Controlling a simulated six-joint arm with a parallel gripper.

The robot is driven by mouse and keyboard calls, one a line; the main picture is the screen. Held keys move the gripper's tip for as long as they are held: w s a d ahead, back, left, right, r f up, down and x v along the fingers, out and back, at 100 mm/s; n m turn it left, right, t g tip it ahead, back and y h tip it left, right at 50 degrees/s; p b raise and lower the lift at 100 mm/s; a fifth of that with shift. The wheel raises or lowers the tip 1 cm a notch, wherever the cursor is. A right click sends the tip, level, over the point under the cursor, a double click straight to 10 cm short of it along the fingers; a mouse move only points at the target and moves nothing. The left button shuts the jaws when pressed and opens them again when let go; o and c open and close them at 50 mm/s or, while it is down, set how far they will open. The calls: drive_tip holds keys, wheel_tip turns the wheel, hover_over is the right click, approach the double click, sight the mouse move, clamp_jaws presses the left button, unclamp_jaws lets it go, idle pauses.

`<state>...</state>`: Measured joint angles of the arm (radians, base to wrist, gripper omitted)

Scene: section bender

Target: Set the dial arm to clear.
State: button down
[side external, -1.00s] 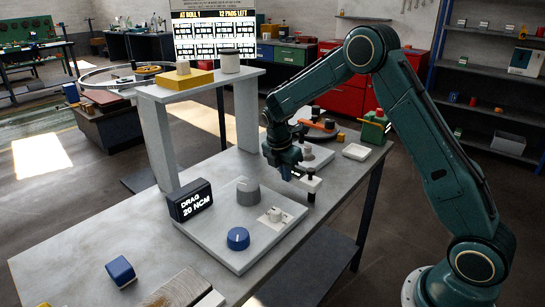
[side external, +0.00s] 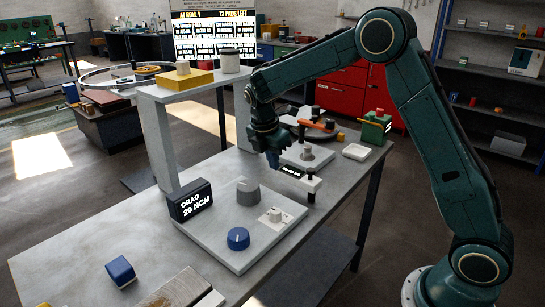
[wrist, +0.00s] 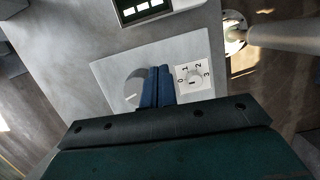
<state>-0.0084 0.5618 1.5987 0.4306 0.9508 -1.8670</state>
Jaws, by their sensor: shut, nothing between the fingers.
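No part in view is labelled as the dial arm or marked clear. A pale panel on the bench (side external: 75,255) carries a grey knob (side external: 248,192), a blue knob (side external: 238,238) and a small white knob on a numbered plate (side external: 272,216). Behind it, a white arm piece (side external: 303,182) with a dark upright pin stands by a second plate with a grey post (side external: 307,153). My gripper (side external: 273,163) is above the bench, left of that post.
A display reading DRAG 20 NCM (side external: 190,201) stands left of the grey knob. A raised shelf (side external: 200,86) holds a yellow block (side external: 183,79) and a white cylinder. An orange part (side external: 318,125) and a green box (side external: 374,127) lie at the back. The bench's front left has a blue block (side external: 121,270).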

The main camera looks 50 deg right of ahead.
drive_tip(key=shift+v, duration=1.4)
drive_tip(key=s+a+r+m+t+y, duration=0.1)
drive_tip(key=s+r+m+t, duration=0.1)
drive_tip(key=s+r+m, duration=0.5)
drive_tip(key=s+a+r+m+t, duration=0.1)
drive_tip(key=s+a+r+m, duration=0.1)
drive_tip(key=s+r, duration=0.5)
drive_tip(key=s+a+f+m+t+y, duration=0.1)
drive_tip(key=s+m, duration=0.3)
drive_tip(key=s, duration=0.4)
drive_tip(key=s+a+f+m+t, duration=0.1)
drive_tip(key=s+m, duration=0.3)
drive_tip(key=s, duration=0.5)
drive_tip(key=shift+a+f+t+y, duration=0.4)
drive_tip(key=shift+a+f, duration=0.25)
drive_tip(key=shift+f, duration=0.2)
drive_tip(key=shift+s, duration=0.1)
